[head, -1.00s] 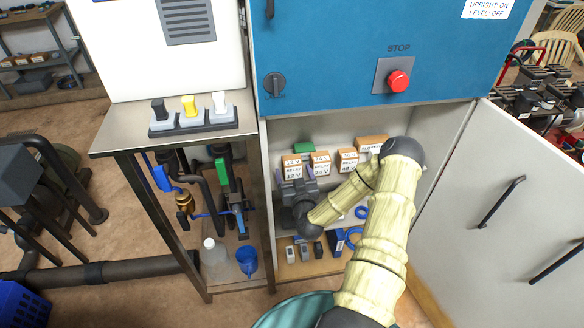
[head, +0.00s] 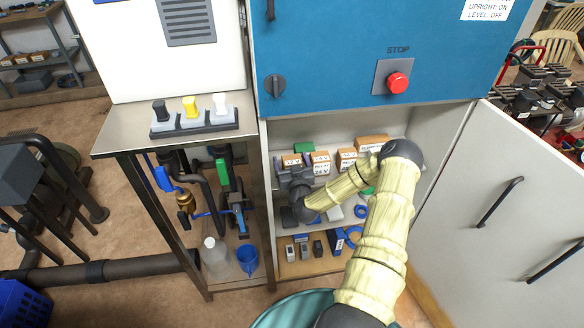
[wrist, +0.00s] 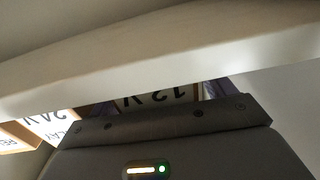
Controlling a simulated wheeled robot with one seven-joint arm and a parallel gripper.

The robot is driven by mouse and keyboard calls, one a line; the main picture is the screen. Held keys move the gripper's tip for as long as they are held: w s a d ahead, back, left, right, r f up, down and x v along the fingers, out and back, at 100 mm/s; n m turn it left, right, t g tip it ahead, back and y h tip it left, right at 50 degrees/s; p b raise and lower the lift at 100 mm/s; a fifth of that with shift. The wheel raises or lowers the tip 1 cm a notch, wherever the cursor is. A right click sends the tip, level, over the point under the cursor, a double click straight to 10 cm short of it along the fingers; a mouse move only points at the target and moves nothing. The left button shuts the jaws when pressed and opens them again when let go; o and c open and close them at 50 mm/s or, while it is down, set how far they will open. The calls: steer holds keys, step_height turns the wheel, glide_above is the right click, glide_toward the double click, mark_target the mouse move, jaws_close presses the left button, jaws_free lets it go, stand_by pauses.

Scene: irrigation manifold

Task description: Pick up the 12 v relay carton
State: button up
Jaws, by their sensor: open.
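The 12 V relay carton (head: 291,160) is a small orange-brown box with a white label on the cabinet's upper shelf. My gripper (head: 292,171) is right in front of it and hides its lower part. In the wrist view the carton's upside-down "12 V" label (wrist: 157,99) shows beyond the gripper body. Bluish finger parts show at both sides of the label, with the jaws open. I cannot tell whether either finger touches the carton. The 24 V relay carton (head: 321,163) stands close to the right; it also shows at left in the wrist view (wrist: 42,128).
A 48 V carton (head: 346,158) and a larger carton (head: 372,144) stand farther right on the shelf. A pale edge (wrist: 150,62) crosses the wrist view close to my gripper. The cabinet door (head: 500,200) stands open at right. Small items lie on the lower shelf.

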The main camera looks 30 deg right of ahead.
steer(key=c, duration=1.1)
steer(key=shift+r, duration=0.1)
step_height(320, 180, up, 10)
steer(key=shift+f, duration=0.1)
stand_by(0.3)
